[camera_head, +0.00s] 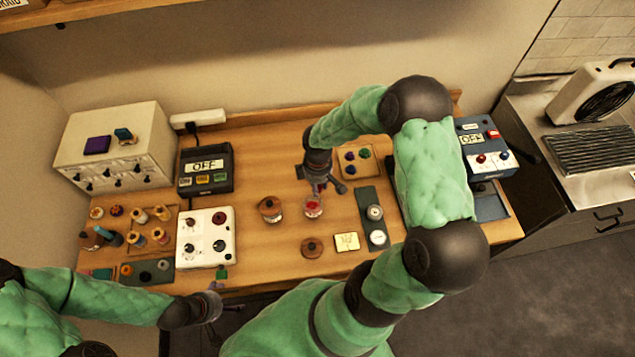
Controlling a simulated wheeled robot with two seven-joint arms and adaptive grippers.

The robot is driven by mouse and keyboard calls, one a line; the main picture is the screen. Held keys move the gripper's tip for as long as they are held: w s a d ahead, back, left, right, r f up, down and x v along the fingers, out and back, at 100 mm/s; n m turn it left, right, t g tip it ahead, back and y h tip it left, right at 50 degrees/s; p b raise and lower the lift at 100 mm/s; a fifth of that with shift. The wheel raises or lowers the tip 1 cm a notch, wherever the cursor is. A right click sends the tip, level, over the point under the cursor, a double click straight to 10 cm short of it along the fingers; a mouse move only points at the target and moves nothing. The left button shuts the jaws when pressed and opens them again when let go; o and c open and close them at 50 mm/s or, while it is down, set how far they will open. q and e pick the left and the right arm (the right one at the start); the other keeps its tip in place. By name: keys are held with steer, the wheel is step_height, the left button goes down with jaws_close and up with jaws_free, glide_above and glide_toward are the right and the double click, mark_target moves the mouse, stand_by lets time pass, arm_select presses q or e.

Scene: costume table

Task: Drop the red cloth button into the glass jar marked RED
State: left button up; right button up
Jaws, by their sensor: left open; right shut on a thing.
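A small glass jar (313,208) with red showing at it stands open near the middle of the wooden table; I cannot read a mark on it. My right gripper (321,187) points down just above this jar. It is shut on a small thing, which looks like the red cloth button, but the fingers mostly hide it. My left gripper (226,304) is open and empty at the table's front edge, below the white panel, well away from the jar.
A brown-topped jar (270,208) stands left of the glass jar. A round brown lid (312,247) and a yellow note (346,241) lie in front. A wooden tray (345,172) holds a few coloured pieces behind. A white knobbed panel (204,255) sits left.

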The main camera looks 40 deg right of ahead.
step_height(320, 180, down, 2)
steer(key=shift+f+b, duration=0.1)
steer(key=shift+b, duration=0.35)
steer(key=o, duration=1.2)
steer(key=shift+c, duration=0.2)
step_height(320, 180, up, 12)
